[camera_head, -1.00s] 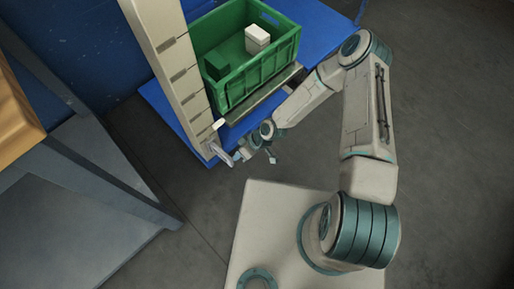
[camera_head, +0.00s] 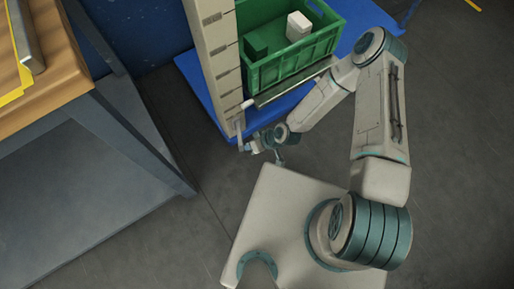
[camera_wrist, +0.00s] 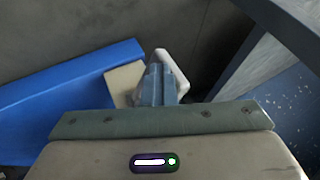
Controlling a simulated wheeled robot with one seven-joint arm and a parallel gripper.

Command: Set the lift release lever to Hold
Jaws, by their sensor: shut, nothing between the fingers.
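The lift release lever (camera_head: 239,134) is a pale upright piece low on the beige mast (camera_head: 217,75), in the head view. A white knob-like end (camera_head: 248,103) sticks out above it. My gripper (camera_head: 248,147) is at the lever's lower end, with its fingers hard to make out there. In the wrist view my gripper (camera_wrist: 158,70) is shut, its grey fingers together. A pale, rounded loop-like piece (camera_wrist: 173,66), apparently the lever's handle, shows just behind and beside the fingertips. Whether they touch is unclear. No Hold marking is legible.
A green crate (camera_head: 262,77) with a white box (camera_head: 298,26) stands on the lift beside the mast. The blue base (camera_head: 197,82) lies beneath. A workbench with a wooden top (camera_head: 50,90) stands at left. Open grey floor (camera_head: 215,190) lies between the bench and my base.

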